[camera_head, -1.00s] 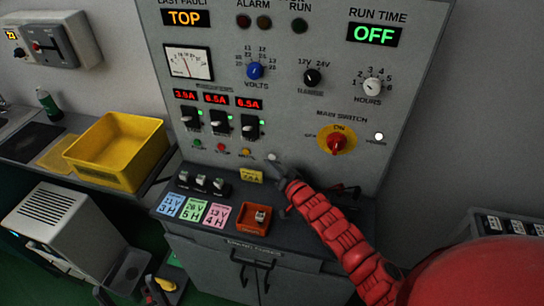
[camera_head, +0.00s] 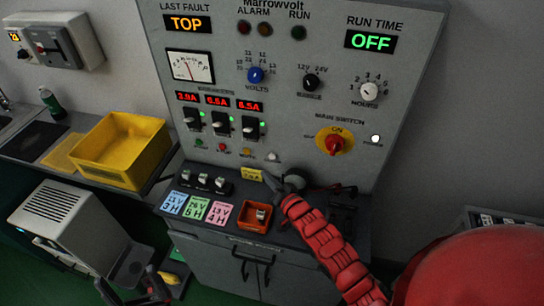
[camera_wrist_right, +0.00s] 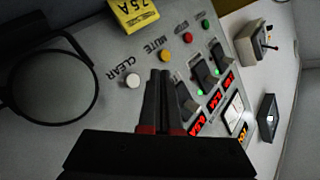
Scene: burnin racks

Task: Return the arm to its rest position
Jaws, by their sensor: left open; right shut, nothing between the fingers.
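My right arm (camera_head: 325,238), in a red ribbed sleeve, reaches in from the right over the bench ledge of the grey panel. My right gripper (camera_head: 268,178) is just in front of the panel, below the white CLEAR button (camera_head: 272,157). In the right wrist view its dark fingers (camera_wrist_right: 161,75) are together with nothing between them, beside the CLEAR button (camera_wrist_right: 133,81) and apparently clear of it. My left gripper (camera_head: 128,286) is low at the left, above the floor, with its dark fingers spread and empty.
The panel (camera_head: 300,110) carries knobs, switches and a red main switch (camera_head: 334,143). An orange tray (camera_head: 245,222) and coloured cards sit on the ledge. A dark ring (camera_wrist_right: 50,75) is near my right gripper. A yellow bin (camera_head: 120,150) and a white-grey box (camera_head: 55,215) stand left.

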